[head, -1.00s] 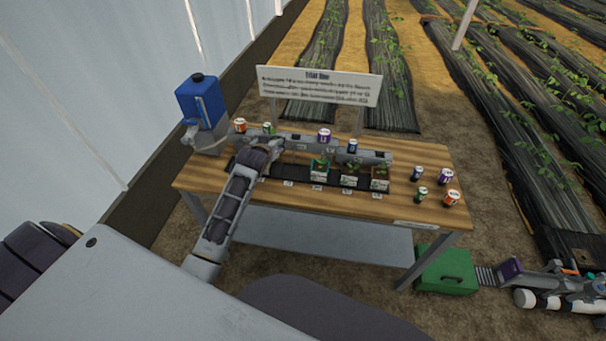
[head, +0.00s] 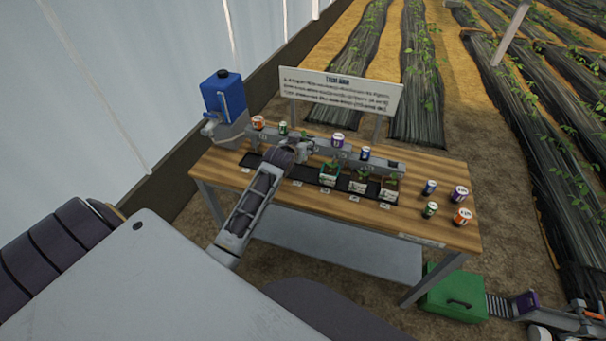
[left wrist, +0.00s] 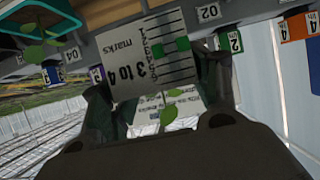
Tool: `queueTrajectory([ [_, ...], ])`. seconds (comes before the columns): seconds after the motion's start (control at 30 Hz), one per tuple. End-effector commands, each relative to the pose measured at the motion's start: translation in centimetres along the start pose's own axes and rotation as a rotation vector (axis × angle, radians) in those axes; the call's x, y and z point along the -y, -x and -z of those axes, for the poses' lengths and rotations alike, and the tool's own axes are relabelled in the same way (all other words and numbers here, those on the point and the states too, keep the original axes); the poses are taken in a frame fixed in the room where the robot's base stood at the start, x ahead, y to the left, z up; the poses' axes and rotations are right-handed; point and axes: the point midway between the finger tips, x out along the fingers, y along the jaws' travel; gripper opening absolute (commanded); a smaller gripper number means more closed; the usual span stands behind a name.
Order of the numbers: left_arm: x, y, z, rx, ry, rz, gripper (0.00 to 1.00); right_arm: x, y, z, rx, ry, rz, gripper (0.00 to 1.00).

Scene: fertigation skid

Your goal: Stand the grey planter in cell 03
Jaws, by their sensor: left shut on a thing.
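My left gripper (head: 304,150) is shut on the grey planter and holds it at the long grey rail on the bench. In the left wrist view the planter's white label (left wrist: 153,62) reads "3 to 4 marks", upside down, between the fingers (left wrist: 160,100). Green leaves (left wrist: 168,115) show beyond the label. In the head view the gripper hides most of this planter. Cell tags 02 (left wrist: 208,12) and 04 (left wrist: 72,55) show on the rail; I cannot make out tag 03. My right gripper is not in view.
A green planter (head: 329,180) and two more planters (head: 357,188) (head: 389,194) stand on the dark strip right of the gripper. Several cans stand on the rail and at the bench's right end (head: 461,216). A blue container (head: 222,95) stands at the left end, a sign (head: 340,92) behind.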

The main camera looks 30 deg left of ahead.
Motion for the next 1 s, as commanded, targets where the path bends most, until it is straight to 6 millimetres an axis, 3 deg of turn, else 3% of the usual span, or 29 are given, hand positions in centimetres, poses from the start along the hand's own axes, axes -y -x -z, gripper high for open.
queueTrajectory([
  [0.43,0.0,-0.2,-0.5,0.001,0.000,-0.001,0.36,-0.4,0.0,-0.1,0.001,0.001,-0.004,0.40],
  [0.8,0.0,-2.1,-4.5,0.002,0.000,-0.001,0.36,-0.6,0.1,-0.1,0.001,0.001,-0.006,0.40],
  [1.0,0.0,-2.7,-5.6,0.000,0.001,-0.001,0.36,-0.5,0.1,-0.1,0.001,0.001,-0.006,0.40],
])
